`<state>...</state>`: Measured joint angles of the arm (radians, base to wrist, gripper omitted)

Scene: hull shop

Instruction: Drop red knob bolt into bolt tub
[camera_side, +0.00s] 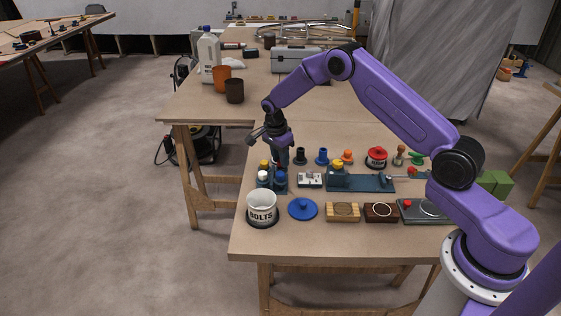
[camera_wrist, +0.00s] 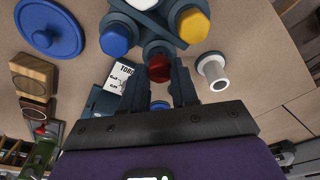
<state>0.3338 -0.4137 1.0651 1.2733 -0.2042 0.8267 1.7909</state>
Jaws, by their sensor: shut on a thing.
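The red knob bolt (camera_wrist: 159,67) shows in the wrist view between my gripper's two dark fingers (camera_wrist: 161,80), which are shut on it. It is at the near corner of a blue-grey rack (camera_wrist: 159,44); I cannot tell whether its shank is still in the rack. In the side view my gripper (camera_side: 282,160) points down over the rack's far right part, and the red knob is hidden there. The bolt tub (camera_side: 262,208), white and marked BOLTS, stands open at the table's front left, nearer the camera than the rack. The tub is not visible in the wrist view.
The rack also holds a yellow knob (camera_wrist: 193,25), a blue knob (camera_wrist: 116,38) and a white knob (camera_side: 263,175). A blue lid (camera_side: 302,208) lies right of the tub. A torque card (camera_wrist: 122,78) and a flanged bushing (camera_wrist: 212,70) are close to my fingers.

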